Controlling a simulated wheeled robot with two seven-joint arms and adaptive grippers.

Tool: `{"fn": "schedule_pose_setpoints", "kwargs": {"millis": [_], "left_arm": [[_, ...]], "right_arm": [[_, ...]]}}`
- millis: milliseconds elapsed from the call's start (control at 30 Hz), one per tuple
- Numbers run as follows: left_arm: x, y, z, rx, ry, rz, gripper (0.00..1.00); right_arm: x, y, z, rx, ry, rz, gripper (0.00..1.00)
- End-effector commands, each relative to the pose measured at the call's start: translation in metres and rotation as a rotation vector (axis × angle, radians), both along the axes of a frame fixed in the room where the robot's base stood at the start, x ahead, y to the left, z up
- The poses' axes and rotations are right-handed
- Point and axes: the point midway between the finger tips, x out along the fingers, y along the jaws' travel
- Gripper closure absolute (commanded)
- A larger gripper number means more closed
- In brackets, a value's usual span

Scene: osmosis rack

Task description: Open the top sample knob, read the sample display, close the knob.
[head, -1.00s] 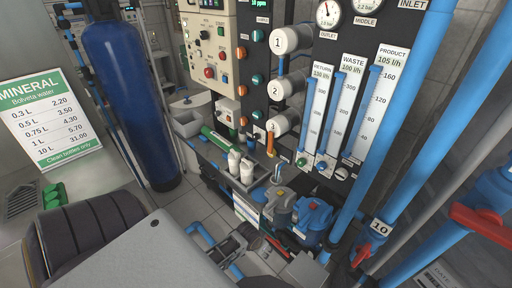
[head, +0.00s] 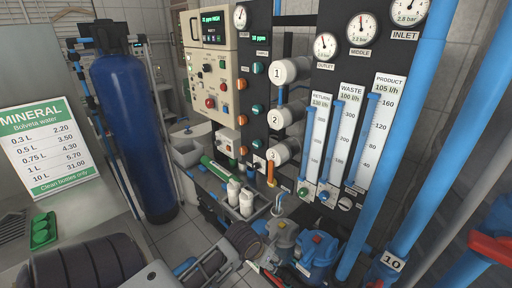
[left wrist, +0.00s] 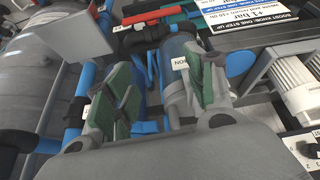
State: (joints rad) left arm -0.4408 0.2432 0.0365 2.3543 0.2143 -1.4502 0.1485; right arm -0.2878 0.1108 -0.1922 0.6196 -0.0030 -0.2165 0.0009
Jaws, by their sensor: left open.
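The sample column is a dark panel with a small lit display (head: 263,38) at its top, showing green digits that seem to end in ppm. Below it is the top knob (head: 259,68), teal, with more teal and orange knobs beneath. My left gripper (left wrist: 160,88) is open and empty in the left wrist view, its green-padded fingers apart above pump housings. In the head view my left arm comes in low from the left, below and away from the knobs. The knob's exact turn is too small to tell. My right gripper is not in view.
A beige control box (head: 210,75) stands left of the knob column. White numbered housings (head: 290,71) stick out to its right, beside flow tubes (head: 380,130). A blue tank (head: 135,135) stands left. Pumps (head: 318,252) and white bottles (head: 246,203) sit low in front.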

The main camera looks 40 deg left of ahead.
Motion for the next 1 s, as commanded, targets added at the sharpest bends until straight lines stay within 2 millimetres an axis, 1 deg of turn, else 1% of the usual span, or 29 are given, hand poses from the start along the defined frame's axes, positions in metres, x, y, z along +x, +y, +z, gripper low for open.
{"fn": "schedule_pose_setpoints", "kwargs": {"millis": [200, 467, 567, 667, 767, 867, 900, 967, 1000], "left_arm": [[-0.004, -0.001, 0.018, 0.002, -0.012, -0.004, 0.45], [0.026, 0.025, 0.035, -0.037, -0.075, 0.058, 0.45], [0.04, 0.038, 0.046, -0.057, -0.107, 0.089, 0.45], [0.056, 0.053, 0.06, -0.083, -0.147, 0.125, 0.45], [0.078, 0.076, 0.084, -0.122, -0.205, 0.175, 0.45], [0.102, 0.102, 0.118, -0.179, -0.28, 0.235, 0.45], [0.111, 0.113, 0.133, -0.204, -0.312, 0.259, 0.45], [0.124, 0.13, 0.158, -0.245, -0.361, 0.294, 0.45], [0.132, 0.14, 0.176, -0.274, -0.395, 0.316, 0.45]], "right_arm": [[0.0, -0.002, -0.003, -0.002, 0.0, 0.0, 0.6], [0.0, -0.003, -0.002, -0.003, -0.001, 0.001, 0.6], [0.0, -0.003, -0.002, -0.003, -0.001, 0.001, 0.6], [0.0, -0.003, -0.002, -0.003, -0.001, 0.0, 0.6], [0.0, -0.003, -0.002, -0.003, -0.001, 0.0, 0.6], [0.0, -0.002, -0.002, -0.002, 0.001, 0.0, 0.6], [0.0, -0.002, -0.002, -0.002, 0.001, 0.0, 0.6], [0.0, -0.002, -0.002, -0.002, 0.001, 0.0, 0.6], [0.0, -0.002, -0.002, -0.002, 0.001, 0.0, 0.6]]}}
